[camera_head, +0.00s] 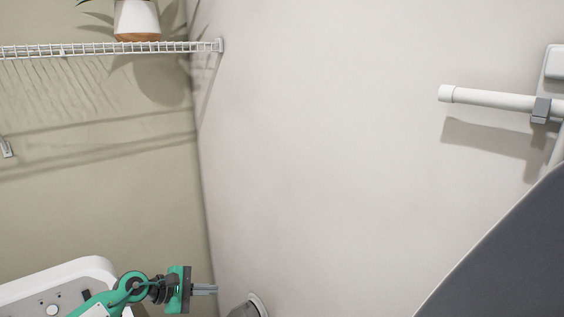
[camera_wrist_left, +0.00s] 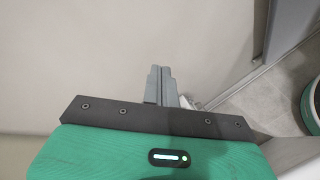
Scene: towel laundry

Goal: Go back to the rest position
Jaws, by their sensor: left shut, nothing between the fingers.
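My left gripper (camera_head: 204,290) is at the bottom left of the head view, its green arm coming in from the lower left. Its fingers point right, toward the light wall. In the left wrist view the two grey fingers of my left gripper (camera_wrist_left: 160,72) are together with nothing between them. My right gripper is in neither view.
A white wire shelf (camera_head: 110,48) with a potted plant (camera_head: 137,20) hangs at the upper left. A white pipe (camera_head: 490,98) is on the wall at right. A dark grey panel (camera_head: 510,260) fills the lower right. A white appliance (camera_head: 60,275) is at lower left. The middle wall is bare.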

